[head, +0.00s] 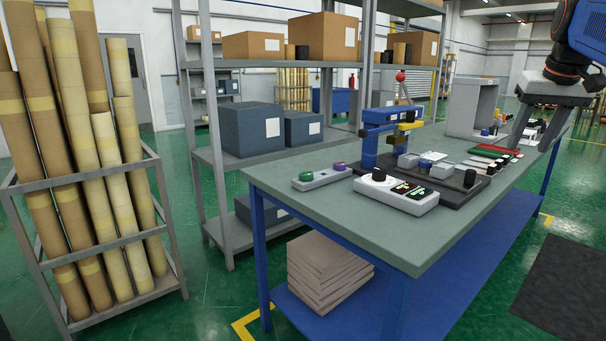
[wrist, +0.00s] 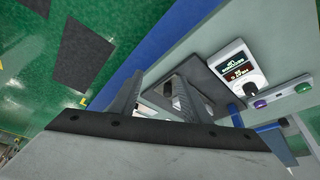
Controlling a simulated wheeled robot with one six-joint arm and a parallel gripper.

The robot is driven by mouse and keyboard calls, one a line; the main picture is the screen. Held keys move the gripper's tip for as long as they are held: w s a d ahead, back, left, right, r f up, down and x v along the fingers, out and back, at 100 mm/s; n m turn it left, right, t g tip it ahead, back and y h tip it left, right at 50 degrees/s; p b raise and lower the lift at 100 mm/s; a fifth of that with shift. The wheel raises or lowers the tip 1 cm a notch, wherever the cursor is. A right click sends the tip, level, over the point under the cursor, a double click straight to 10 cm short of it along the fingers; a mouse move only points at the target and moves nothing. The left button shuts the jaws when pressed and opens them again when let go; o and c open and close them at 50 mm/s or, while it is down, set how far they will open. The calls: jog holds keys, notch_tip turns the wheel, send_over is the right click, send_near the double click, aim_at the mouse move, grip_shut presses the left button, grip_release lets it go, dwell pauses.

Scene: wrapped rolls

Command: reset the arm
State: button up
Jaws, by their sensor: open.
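My gripper (head: 538,128) is at the upper right of the head view, above the right side of the workbench (head: 300,192). Its two fingers point down and stand apart, with nothing seen between them. In the wrist view my gripper (wrist: 178,95) shows its two grey fingers from behind, over the bench. The bench carries a white control box (head: 396,192) with a black knob and lit displays, also in the wrist view (wrist: 228,64). Behind it a blue press-like device (head: 370,145) stands on a dark base plate.
A rack of wrapped rolls (head: 105,160) stands at the left. A shelf with boxes (head: 248,128) is behind the bench. A small button panel (head: 321,177) lies near the bench's left edge. A grey open box (head: 473,107) stands at the bench's back.

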jog(key=s+a+f+n, duration=0.1)
jog(key=s+a+f, duration=0.4)
jog(key=a+f, duration=0.25)
jog(key=s+a+f+n, duration=0.1)
jog(key=s+a+f, duration=0.4)
jog(key=a+f, duration=0.3)
jog(key=s+a+f, duration=0.4)
jog(key=s+f, duration=0.2)
jog(key=f, duration=0.3)
jog(key=s+a+f+n+y, duration=0.1)
jog(key=s+a+f, duration=0.3)
jog(key=s+f, duration=0.3)
jog(key=shift+a+f+n, duration=0.3)
jog(key=shift+a+f, duration=0.05)
jog(key=shift+f, duration=0.5)
